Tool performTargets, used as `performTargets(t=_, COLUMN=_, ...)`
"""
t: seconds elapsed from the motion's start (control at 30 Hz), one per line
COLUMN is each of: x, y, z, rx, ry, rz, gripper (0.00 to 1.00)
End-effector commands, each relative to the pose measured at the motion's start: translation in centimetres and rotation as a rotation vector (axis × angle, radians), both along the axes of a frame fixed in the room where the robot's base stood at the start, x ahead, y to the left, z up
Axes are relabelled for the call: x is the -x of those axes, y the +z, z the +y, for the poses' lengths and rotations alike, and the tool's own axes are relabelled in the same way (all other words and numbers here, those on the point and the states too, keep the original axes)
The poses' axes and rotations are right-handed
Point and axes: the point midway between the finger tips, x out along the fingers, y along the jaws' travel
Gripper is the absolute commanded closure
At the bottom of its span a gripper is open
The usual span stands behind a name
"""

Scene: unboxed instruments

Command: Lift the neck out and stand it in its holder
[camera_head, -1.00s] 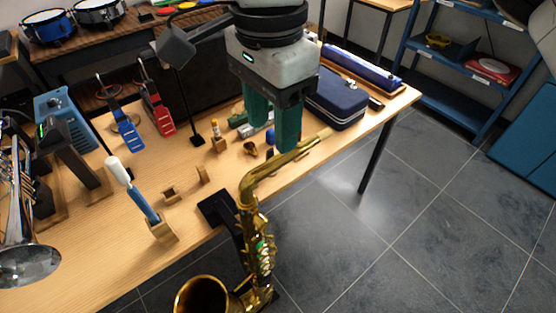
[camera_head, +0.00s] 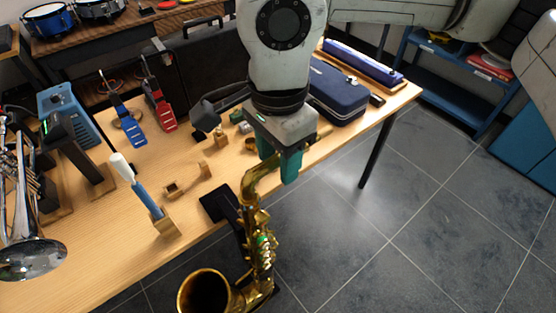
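The gold saxophone (camera_head: 258,240) stands upright at the table's front edge, bell to the lower left. Its curved neck (camera_head: 254,180) is on top of the body and runs up to the right, partly hidden behind my gripper. My gripper (camera_head: 279,168) points down over the neck, its two teal fingers apart, one on the left and one lower on the right. I cannot tell whether they touch the neck. A low wooden cradle (camera_head: 186,184) with upright ends, possibly the neck's holder, sits empty on the table left of the saxophone.
A white-and-blue swab stands in a wooden block (camera_head: 166,222) nearer the front. A dark lamp (camera_head: 222,102) leans low behind the cradle. A blue case (camera_head: 338,92) lies behind my gripper. A trumpet (camera_head: 28,225) stands far left. The floor right is clear.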

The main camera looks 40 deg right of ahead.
Motion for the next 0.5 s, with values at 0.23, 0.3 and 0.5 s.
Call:
performTargets(t=0.23, x=0.0, y=0.03, z=0.0, rx=0.0, ry=0.0, rz=0.0, gripper=0.77)
performTargets(t=0.3, x=0.0, y=0.04, z=0.0, rx=0.0, ry=0.0, rz=0.0, gripper=0.83)
performTargets(t=0.5, x=-0.01, y=0.05, z=-0.01, rx=0.0, ry=0.0, rz=0.0, gripper=1.0)
